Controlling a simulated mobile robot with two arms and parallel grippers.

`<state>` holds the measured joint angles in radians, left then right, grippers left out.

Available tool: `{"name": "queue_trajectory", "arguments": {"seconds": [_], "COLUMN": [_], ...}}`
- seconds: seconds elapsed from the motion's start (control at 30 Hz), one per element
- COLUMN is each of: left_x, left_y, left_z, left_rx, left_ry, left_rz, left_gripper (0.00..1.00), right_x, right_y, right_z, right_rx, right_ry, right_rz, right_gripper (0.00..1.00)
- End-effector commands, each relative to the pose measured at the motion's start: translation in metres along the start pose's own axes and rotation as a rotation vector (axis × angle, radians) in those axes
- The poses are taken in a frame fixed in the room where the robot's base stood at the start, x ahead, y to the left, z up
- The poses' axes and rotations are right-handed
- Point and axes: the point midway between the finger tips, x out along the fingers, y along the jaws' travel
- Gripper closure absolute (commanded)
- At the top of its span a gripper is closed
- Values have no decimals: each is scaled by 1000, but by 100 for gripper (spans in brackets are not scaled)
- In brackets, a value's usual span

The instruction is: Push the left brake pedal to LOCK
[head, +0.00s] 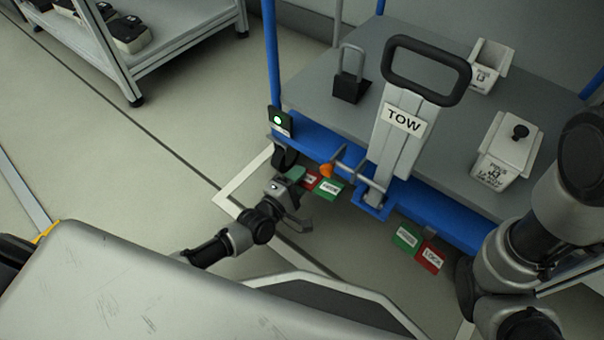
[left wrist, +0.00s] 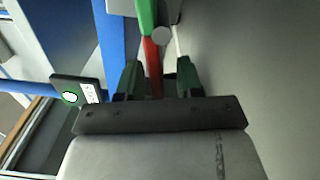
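The left brake pedal is a flat plate with a red part (head: 310,182) and a green part (head: 329,187), low under the cart's blue front edge. My left gripper (head: 300,198) is low beside it, at its red end. In the left wrist view its two dark green fingers (left wrist: 158,80) stand apart, with the red part (left wrist: 152,66) showing edge-on between or beyond them and the green part (left wrist: 147,15) farther on. I cannot tell whether they touch. My right arm is at the right of the head view; its gripper does not show.
The cart's deck (head: 335,112) carries labelled bins (head: 505,155). An upright TOW handle (head: 402,120) stands at its front. A box with a green light (head: 280,121) is on the left corner. A second green and red LOCK pedal (head: 431,257) is at the right. A shelf (head: 120,60) stands back left; floor between is clear.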

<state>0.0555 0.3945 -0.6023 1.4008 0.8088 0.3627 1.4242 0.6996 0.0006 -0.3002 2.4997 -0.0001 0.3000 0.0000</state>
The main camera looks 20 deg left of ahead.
Motion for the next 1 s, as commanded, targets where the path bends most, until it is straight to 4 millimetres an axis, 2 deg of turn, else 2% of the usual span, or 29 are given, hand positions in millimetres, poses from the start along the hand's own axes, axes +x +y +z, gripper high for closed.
{"name": "queue_trajectory", "arguments": {"seconds": [0.03, 0.3, 0.5, 0.67, 1.0], "left_x": [-10, -65, -90, -96, -96], "left_y": [4, 4, 2, 0, 0], "left_z": [1, 1, 0, 0, 0], "left_rx": [1, 2, 1, 1, 0], "left_ry": [0, 0, 0, -1, 0], "left_rz": [-6, -7, -4, -2, -2], "left_gripper": [64, 64, 64, 64, 64], "right_x": [9, 36, 44, 45, 45], "right_y": [2, 7, 9, 9, 9], "right_z": [3, 12, 15, 15, 15], "right_rx": [0, 0, 0, 0, 0], "right_ry": [0, 0, 1, 1, 1], "right_rz": [0, 0, 0, 0, 0], "right_gripper": [100, 100, 100, 100, 100]}}
